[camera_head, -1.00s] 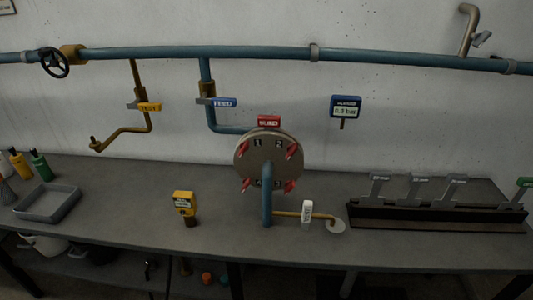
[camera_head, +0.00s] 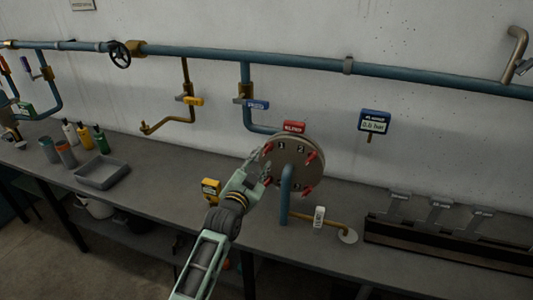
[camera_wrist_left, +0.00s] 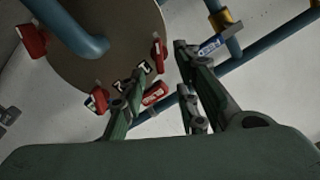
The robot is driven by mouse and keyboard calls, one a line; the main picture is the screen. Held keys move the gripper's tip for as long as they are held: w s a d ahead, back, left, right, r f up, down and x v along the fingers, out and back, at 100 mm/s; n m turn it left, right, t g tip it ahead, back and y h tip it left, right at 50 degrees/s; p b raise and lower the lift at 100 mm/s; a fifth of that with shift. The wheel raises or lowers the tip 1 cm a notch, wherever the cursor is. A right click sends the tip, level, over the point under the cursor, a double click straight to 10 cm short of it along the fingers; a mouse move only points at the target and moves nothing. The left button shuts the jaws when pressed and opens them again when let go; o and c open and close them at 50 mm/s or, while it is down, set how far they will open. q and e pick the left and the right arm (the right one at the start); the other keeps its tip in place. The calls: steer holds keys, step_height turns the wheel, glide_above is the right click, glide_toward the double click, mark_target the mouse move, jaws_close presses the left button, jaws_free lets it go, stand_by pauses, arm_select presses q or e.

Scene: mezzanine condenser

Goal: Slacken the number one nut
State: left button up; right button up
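The round grey-brown end plate (camera_head: 296,168) stands upright on the bench, with red nuts near its rim and dark numbers 1 and 2 on its upper face. In the left wrist view the plate (camera_wrist_left: 90,58) fills the upper left. The number one nut (camera_wrist_left: 158,52) shows there as a red piece beside the number 1. My left gripper (camera_wrist_left: 160,60) is open, with its fingertips on either side of that nut; contact cannot be told. In the head view my left gripper (camera_head: 263,168) is at the plate's left edge and partly hides the left nuts. My right gripper is out of view.
A blue pipe (camera_head: 286,198) rises in front of the plate. A red tag (camera_head: 293,126) sits above it, and a blue gauge (camera_head: 374,122) hangs to the right. A yellow meter (camera_head: 210,188), a grey tray (camera_head: 102,172) and a dark rack (camera_head: 440,246) are on the bench.

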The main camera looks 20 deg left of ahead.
mark_target(267, 151)
arm_select(q)
steer(key=w, duration=0.4)
steer(key=shift+p, duration=0.4)
steer(key=shift+w+d, duration=0.2)
steer(key=shift+w, duration=0.45)
steer(key=shift+w+a, duration=0.1)
steer(key=shift+w, duration=0.15)
jaws_close()
